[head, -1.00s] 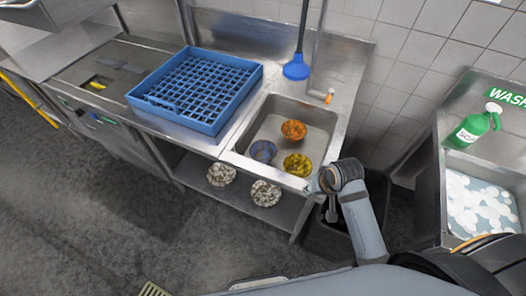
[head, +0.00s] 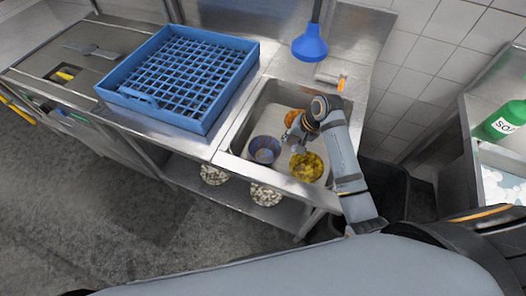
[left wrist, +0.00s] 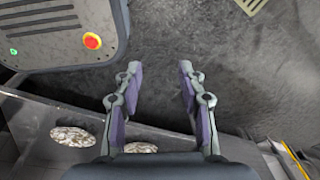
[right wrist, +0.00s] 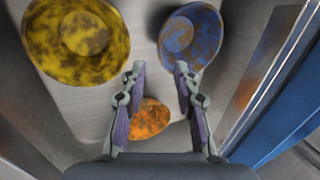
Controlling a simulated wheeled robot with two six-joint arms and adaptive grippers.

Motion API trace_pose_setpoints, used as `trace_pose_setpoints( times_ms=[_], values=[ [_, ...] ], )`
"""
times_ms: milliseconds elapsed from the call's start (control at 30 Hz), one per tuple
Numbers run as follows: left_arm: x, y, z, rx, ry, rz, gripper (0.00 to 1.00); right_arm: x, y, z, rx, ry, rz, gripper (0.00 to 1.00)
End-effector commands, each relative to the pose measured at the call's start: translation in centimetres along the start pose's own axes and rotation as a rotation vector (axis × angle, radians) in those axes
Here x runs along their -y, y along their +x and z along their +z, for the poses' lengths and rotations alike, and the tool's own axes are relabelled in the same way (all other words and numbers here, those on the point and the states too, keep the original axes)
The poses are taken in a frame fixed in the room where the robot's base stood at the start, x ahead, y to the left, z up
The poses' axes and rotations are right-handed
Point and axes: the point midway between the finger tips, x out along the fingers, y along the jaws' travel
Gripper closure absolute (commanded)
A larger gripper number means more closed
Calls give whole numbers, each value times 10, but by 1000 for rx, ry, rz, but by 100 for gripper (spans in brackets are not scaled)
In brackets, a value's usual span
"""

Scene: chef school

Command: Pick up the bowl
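Three dirty bowls sit in the metal sink (head: 240,135). The orange bowl (head: 291,117) is at the back, partly hidden by my right arm. The blue bowl (head: 264,150) is front left and the yellow bowl (head: 306,167) front right. My right gripper (head: 293,140) is over the sink among the bowls. In the right wrist view it is open (right wrist: 157,72), with the orange bowl (right wrist: 150,118) showing between its fingers, the yellow bowl (right wrist: 80,38) at left and the blue bowl (right wrist: 190,37) at right. My left gripper (left wrist: 160,67) is open and empty above the floor.
A blue dish rack (head: 185,75) stands on the counter left of the sink. Two speckled whitish bowls (head: 214,174) (head: 265,194) are on the shelf below.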

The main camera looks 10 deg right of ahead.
Motion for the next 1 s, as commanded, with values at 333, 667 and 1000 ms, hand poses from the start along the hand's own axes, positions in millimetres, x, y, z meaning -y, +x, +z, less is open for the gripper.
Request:
trace_pose_setpoints(
  times_ms=[333, 667, 1000],
  values=[
    [0, -3, -2, -4, 0, 0, 60, 1, 40, 0, 2, 1, -1, 69],
    [1, -7, -13, -19, -1, 0, 60, 2, 62, -1, 1, 0, 0, 69],
    [1, -10, -5, -6, 0, 0, 60, 1, 104, -3, -2, -2, 0, 69]
  ],
)
